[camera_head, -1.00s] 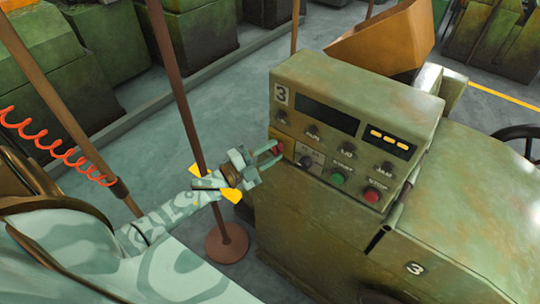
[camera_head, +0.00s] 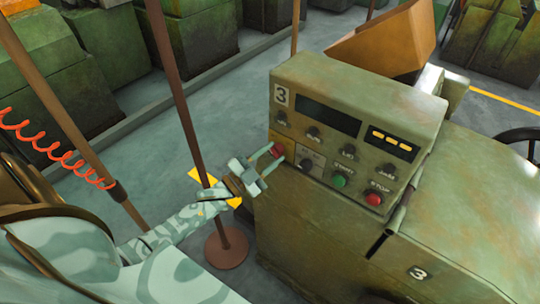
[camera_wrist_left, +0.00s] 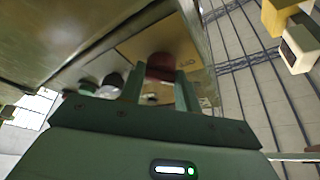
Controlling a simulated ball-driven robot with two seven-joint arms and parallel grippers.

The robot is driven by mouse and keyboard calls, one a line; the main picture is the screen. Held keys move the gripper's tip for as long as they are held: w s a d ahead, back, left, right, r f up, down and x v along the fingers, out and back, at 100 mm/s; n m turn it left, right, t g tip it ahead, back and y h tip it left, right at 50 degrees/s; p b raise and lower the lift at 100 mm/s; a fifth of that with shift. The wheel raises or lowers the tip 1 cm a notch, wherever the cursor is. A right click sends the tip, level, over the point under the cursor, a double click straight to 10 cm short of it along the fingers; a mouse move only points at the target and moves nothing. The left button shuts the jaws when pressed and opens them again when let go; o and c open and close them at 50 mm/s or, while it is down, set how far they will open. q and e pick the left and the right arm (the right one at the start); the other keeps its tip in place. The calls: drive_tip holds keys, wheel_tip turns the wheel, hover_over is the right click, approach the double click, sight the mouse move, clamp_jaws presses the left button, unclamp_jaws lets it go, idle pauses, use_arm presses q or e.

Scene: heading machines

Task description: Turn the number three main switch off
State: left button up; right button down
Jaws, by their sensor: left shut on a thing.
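The number three control box (camera_head: 345,135) carries a "3" plate, a dark display, several knobs, a green START button (camera_head: 340,180) and a red STOP button (camera_head: 374,198). The red main switch handle (camera_head: 277,150) sits on a yellow plate at the panel's lower left corner. My left gripper (camera_head: 269,158) is at that handle, its fingers shut on it. In the left wrist view the red handle (camera_wrist_left: 161,66) shows between the two fingers (camera_wrist_left: 158,88), in front of the yellow plate (camera_wrist_left: 196,48). The fingers partly hide the handle. My right gripper is not in view.
A brown post (camera_head: 178,95) on a round base (camera_head: 226,246) stands close beside my left arm. A red coiled cable (camera_head: 45,145) hangs at the left. The machine's body (camera_head: 470,210) fills the right. Open grey floor lies behind the post.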

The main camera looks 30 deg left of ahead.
use_arm(q)
drive_tip(key=o, duration=1)
drive_tip(key=b+v, duration=0.2)
drive_tip(key=v, duration=1.4)
drive_tip(key=shift+s+f, duration=0.1)
drive_tip(key=shift+s, duration=0.1)
